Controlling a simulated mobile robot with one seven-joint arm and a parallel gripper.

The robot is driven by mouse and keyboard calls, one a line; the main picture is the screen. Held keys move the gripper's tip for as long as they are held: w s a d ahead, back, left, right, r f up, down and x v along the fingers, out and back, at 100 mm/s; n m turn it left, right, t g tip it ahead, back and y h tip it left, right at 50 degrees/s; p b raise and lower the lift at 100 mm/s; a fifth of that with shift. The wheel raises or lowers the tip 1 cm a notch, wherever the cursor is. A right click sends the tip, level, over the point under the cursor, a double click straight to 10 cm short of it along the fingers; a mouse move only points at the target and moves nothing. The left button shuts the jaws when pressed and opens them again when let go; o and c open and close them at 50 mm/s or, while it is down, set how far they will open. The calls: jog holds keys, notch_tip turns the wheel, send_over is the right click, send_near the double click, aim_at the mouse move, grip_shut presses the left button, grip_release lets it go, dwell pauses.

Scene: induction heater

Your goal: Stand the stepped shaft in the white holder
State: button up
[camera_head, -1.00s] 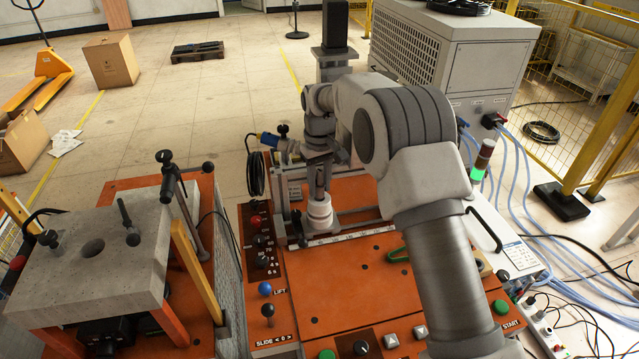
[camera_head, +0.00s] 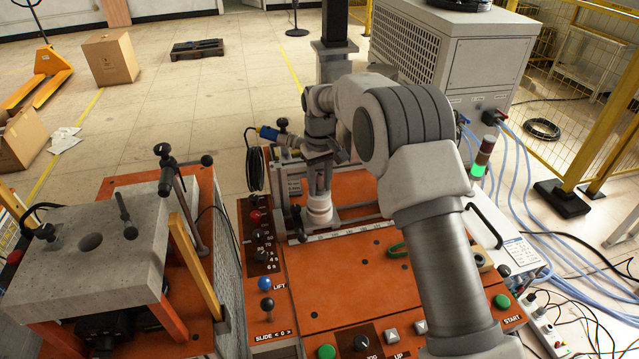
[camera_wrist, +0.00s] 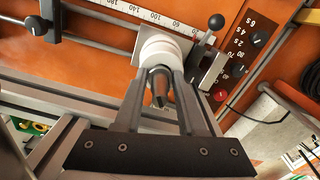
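The white holder (camera_head: 319,208) stands upright on the orange bench top, in front of my arm. It also shows at the top centre of the wrist view (camera_wrist: 165,48). The grey metal stepped shaft (camera_wrist: 160,84) is upright over the holder, its lower end hidden at or inside the holder's top. My gripper (camera_head: 321,180) points down at the holder. In the wrist view my two fingers (camera_wrist: 162,80) lie on either side of the shaft, with its narrow end between them. Whether the fingertips press on the shaft is not clear.
A scale rail (camera_head: 345,232) runs by the holder. A black-knobbed lever (camera_wrist: 215,22) and a control panel (camera_head: 262,240) are close beside it. A grey block on a stand (camera_head: 90,255) is at the left. The orange top (camera_head: 345,285) in front is mostly clear.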

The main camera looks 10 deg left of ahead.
jog(key=o, duration=0.4)
jog(key=shift+s+f, duration=0.1)
jog(key=shift+f, duration=0.1)
jog(key=shift+a, duration=0.1)
jog(key=shift+s+f, duration=0.2)
jog(key=shift+r, duration=0.1)
jog(key=r, duration=1.8)
jog(key=shift+w+d, duration=0.2)
jog(key=shift+w, duration=0.05)
